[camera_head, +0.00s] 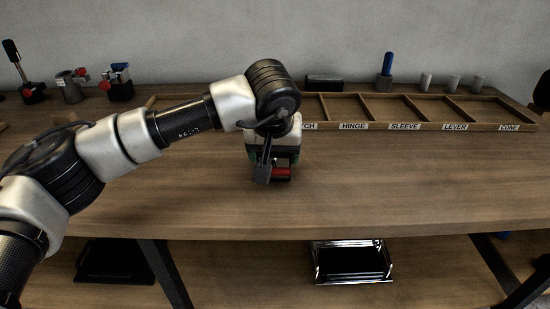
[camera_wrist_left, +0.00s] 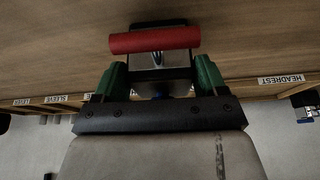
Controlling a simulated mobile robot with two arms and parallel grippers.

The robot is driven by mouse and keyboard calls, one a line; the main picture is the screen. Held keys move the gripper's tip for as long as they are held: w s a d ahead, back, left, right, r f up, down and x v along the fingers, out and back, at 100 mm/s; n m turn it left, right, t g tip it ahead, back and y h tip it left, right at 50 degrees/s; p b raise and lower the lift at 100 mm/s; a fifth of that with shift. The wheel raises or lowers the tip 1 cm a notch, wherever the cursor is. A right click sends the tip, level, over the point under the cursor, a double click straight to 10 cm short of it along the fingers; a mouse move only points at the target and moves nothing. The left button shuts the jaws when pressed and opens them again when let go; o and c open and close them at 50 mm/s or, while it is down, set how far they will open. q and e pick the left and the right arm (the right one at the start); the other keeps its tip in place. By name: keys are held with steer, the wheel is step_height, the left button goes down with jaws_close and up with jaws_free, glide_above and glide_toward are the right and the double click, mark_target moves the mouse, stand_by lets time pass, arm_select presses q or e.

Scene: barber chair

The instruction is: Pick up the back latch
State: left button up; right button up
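A small part with a red bar-shaped handle and a grey metal body, which I take for the back latch (camera_head: 282,172), is on the wooden table under my left gripper (camera_head: 273,158). In the left wrist view the latch's red bar (camera_wrist_left: 155,40) lies across and beyond the fingertips. Its grey body sits between the two green fingers of the left gripper (camera_wrist_left: 160,76). The fingers are spread wide, one on each side of the body. Whether they touch it is hard to tell. The gripper hides part of the latch. My right gripper is in neither view.
A divided wooden tray (camera_head: 432,126) with labelled compartments runs along the back. Clamp-like parts (camera_head: 72,87) stand at the back left. A blue-handled tool (camera_head: 387,70) and small grey cylinders (camera_head: 453,83) stand behind the tray. The table's right front is clear.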

arm_select(q)
steer(key=c, duration=0.5)
steer(key=shift+r, duration=0.15)
steer(key=shift+r, duration=0.6)
step_height(320, 180, up, 3)
steer(key=shift+f+p, duration=0.1)
steer(key=shift+p, duration=0.2)
steer(key=s+d+r+p, duration=0.1)
steer(key=s+d+r, duration=0.5)
steer(key=d, duration=0.4)
steer(key=shift+r, duration=0.4)
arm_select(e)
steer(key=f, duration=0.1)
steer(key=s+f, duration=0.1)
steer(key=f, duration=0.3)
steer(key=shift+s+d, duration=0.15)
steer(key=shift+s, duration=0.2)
arm_select(q)
steer(key=shift+a+f, duration=0.1)
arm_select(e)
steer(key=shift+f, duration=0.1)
